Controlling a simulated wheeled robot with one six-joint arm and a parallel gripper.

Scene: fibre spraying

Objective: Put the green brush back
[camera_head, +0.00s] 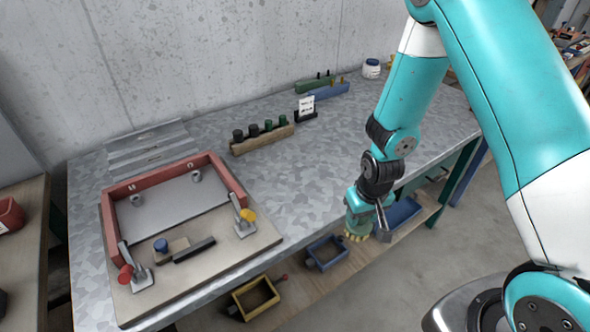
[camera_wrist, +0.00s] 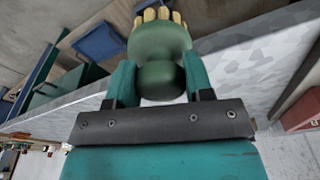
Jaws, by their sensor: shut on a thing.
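My gripper (camera_wrist: 158,76) is shut on the green brush (camera_wrist: 160,42), with one teal finger on each side of its rounded green body. The brush's pale yellow bristles point away from the gripper in the wrist view. In the head view, the gripper (camera_head: 358,204) hangs in front of the metal worktable's front edge. There the brush (camera_head: 355,226) shows partly, bristles down, above the lower shelf and to the left of a blue bin (camera_head: 402,212). Part of the brush is hidden by the gripper.
On the lower shelf are another blue bin (camera_head: 327,253) and a yellow bin (camera_head: 255,298). On the worktable (camera_head: 300,200) stand a red-framed mould (camera_head: 108,205), a wooden rack (camera_head: 262,139) with dark and green pieces, and a small sign (camera_head: 306,106). The table's middle is clear.

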